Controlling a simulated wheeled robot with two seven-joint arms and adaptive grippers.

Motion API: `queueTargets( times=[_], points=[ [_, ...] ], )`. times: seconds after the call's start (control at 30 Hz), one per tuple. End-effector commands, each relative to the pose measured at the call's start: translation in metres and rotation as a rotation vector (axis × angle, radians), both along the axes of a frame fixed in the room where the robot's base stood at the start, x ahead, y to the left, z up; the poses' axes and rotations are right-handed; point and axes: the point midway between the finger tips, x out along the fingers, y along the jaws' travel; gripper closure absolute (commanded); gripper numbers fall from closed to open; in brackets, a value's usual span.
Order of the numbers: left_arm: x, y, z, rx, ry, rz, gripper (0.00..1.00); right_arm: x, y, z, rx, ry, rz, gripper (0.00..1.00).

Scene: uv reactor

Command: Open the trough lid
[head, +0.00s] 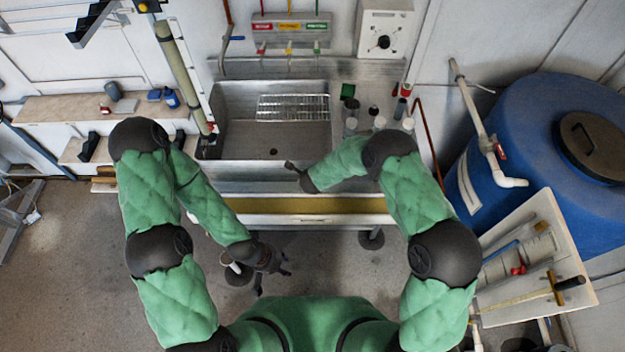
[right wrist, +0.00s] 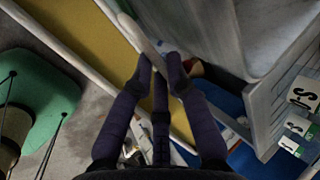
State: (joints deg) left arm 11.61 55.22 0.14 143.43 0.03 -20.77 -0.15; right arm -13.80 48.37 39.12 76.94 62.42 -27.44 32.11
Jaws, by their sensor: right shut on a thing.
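The trough (head: 310,205) runs across the front of the sink, with a long yellow-brown strip showing in it. A grey metal panel (head: 260,187) behind that strip looks like the trough lid, raised at least partly. My right gripper (head: 290,168) is at its back edge. In the right wrist view, my right gripper (right wrist: 158,65) is shut on a pale bar, which looks like the lid's handle or edge (right wrist: 135,32). The yellow surface (right wrist: 90,50) lies to its left. My left gripper (head: 273,280) hangs empty over the floor before the trough, fingers spread.
A steel sink (head: 230,140) with a wire rack (head: 293,107) stands behind the trough. Several bottles stand at its right. A blue tank (head: 535,130) and a tilted board of tools (head: 540,260) are on the right. The floor at left front is mostly clear.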

Motion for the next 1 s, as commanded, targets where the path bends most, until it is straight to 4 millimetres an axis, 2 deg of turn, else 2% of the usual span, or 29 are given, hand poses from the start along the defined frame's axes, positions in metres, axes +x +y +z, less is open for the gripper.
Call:
queueTargets(
  times=[0.1,0.13,0.2,0.53,0.67,1.0],
  points=[
    [0.0,0.0,0.0,0.0,0.0,0.0,0.6,0.003,0.0,0.003,0.0,-0.008,-0.002,1.0],
    [0.0,0.0,0.0,0.0,0.0,0.0,0.6,0.004,-0.001,0.004,0.0,-0.008,-0.002,0.81],
    [0.0,0.0,0.0,0.0,0.0,0.0,0.6,0.004,0.0,0.004,0.0,-0.008,-0.002,0.61],
    [0.0,0.0,0.0,0.0,0.0,0.0,0.6,0.001,0.0,0.002,0.001,-0.003,-0.001,0.6],
    [0.0,0.0,0.0,0.0,0.0,0.0,0.6,-0.001,0.0,0.007,0.001,-0.004,-0.001,0.6],
    [0.0,0.0,0.0,0.0,0.0,0.0,0.6,-0.026,0.0,0.049,0.001,-0.006,0.0,0.6]
  ],
)
